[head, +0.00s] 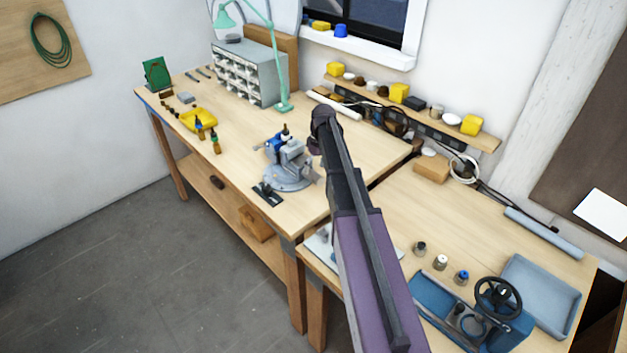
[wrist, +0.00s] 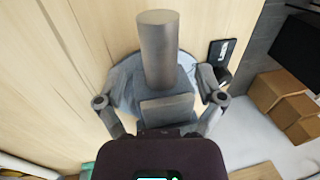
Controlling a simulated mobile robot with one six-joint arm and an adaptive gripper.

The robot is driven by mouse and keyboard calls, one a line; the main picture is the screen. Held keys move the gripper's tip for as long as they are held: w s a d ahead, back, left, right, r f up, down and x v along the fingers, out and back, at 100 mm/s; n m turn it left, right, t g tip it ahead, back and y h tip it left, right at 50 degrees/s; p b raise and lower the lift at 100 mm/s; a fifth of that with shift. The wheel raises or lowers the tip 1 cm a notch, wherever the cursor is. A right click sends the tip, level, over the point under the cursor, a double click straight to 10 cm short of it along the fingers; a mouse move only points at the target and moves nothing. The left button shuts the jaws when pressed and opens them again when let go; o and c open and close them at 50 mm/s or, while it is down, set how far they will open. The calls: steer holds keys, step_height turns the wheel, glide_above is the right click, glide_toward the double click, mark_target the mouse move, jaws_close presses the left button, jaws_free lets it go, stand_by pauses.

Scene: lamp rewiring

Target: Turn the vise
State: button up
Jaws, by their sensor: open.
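The grey and blue vise (head: 288,174) stands on a round base near the front edge of the far wooden bench. In the wrist view its grey cylinder (wrist: 158,52) and square block (wrist: 167,109) fill the middle. My gripper (wrist: 160,100) is open, with one finger on each side of the vise body. I cannot tell whether either finger touches it. In the head view my arm reaches to the vise's right side and hides most of the gripper.
A black flat piece (head: 267,194) lies in front of the vise. Small bottles (head: 215,142) and a yellow tray (head: 197,119) stand to the left. A drawer cabinet (head: 248,75) and green lamp (head: 283,104) stand behind. Bare bench top lies between them.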

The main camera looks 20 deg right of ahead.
mark_target(314, 172)
steer(key=shift+s+a+f+b, duration=0.1)
steer(key=shift+a+f+b, duration=0.05)
steer(key=shift+f+b, duration=0.65)
steer(key=shift+a+f+b, duration=0.15)
steer(key=shift+f+b, duration=0.4)
steer(key=shift+f, duration=0.3)
jaws_close()
